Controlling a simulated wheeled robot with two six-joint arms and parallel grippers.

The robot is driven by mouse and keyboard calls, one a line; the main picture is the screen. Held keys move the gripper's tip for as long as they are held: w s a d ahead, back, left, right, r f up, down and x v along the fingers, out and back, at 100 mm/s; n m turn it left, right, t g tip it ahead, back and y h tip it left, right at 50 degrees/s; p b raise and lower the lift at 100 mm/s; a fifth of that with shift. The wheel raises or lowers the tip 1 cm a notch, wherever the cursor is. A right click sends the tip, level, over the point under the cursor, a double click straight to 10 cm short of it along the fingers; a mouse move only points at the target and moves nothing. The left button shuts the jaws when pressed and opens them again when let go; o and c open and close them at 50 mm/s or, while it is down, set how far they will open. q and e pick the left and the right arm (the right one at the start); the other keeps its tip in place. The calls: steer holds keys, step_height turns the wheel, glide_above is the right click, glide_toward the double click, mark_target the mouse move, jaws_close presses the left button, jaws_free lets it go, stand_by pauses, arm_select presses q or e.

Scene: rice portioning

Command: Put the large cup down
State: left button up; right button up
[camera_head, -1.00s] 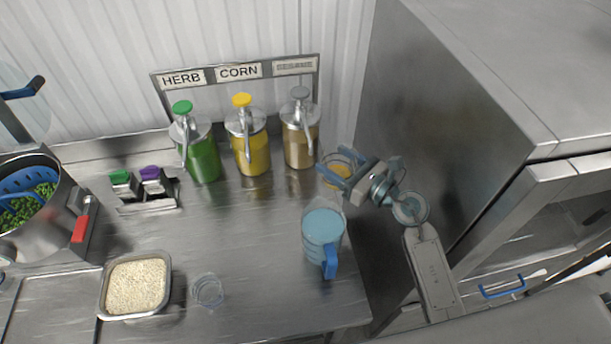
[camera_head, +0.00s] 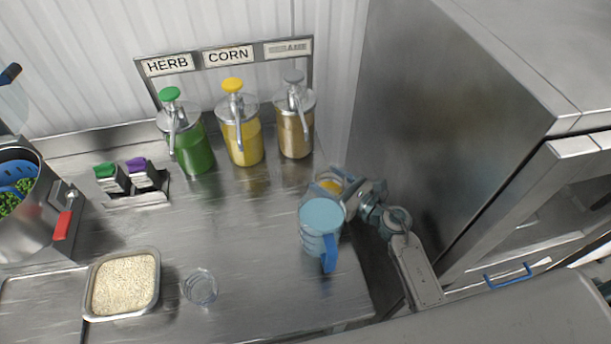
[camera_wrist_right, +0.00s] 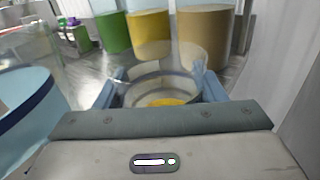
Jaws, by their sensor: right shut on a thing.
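My right gripper (camera_head: 335,184) is at the right of the table, just behind the blue pitcher. It is shut on a clear cup (camera_head: 322,180) with yellow contents, which I take to be the large cup. In the right wrist view, the clear cup (camera_wrist_right: 160,86) sits upright between the two blue fingers, with yellow (camera_wrist_right: 165,102) low inside it. The pitcher and gripper partly hide the cup in the head view, and I cannot tell whether its base touches the table. My left gripper is not in view.
A blue-handled pitcher (camera_head: 319,240) stands close in front of the cup. Green (camera_head: 193,152), yellow (camera_head: 246,150) and brown (camera_head: 296,138) pump dispensers stand behind. A small clear cup (camera_head: 201,287) and a rice tray (camera_head: 87,302) are at front left. The middle table is clear.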

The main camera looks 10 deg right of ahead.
mark_target(319, 176)
steer(key=shift+f+b, duration=0.3)
steer(key=shift+f, duration=0.25)
steer(key=x, duration=0.3)
steer(key=shift+a+r+p, duration=0.1)
steer(key=shift+r+p, duration=0.05)
steer(key=shift+p, duration=0.25)
steer(key=shift+w+a, duration=0.25)
steer(key=shift+w, duration=0.2)
steer(key=shift+w+a, duration=0.3)
steer(key=shift+w, duration=0.05)
steer(key=x, duration=0.3)
steer(key=shift+f+b, duration=0.45)
steer(key=shift+f, duration=0.3)
steer(key=shift+s+r, duration=0.1)
